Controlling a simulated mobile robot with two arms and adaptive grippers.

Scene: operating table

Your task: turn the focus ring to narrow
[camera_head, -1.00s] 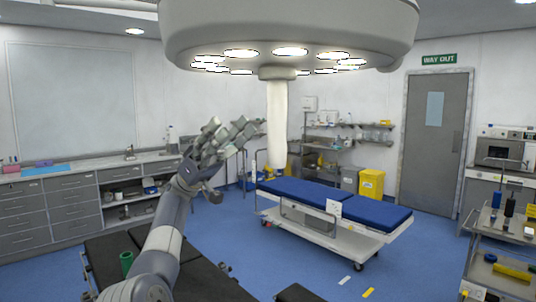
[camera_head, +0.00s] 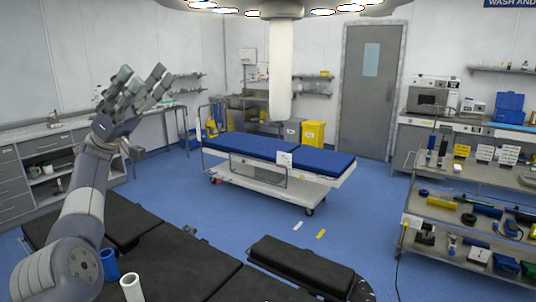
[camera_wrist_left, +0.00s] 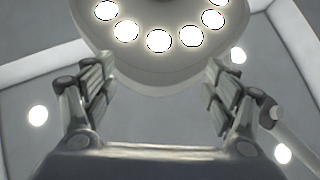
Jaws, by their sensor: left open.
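The surgical lamp (camera_head: 340,8) hangs at the top edge of the head view, mostly cut off, with several lit bulbs. A long white handle (camera_head: 280,70) hangs straight down from its grey collar (camera_head: 275,8). I cannot make out a separately marked focus ring or its setting. My left gripper (camera_head: 141,76) is raised, open and empty, left of the handle and apart from it. In the left wrist view the open fingers (camera_wrist_left: 160,75) point toward the lamp's lit underside (camera_wrist_left: 160,72). The handle is not clearly visible there. My right gripper is not in view.
A black operating table (camera_head: 180,262) lies below my left arm, with a blue cup (camera_head: 108,265) and a white cup (camera_head: 131,288) near it. A blue-topped trolley (camera_head: 270,149) stands behind. A laden shelf cart (camera_head: 470,180) is at right. Blue floor lies between.

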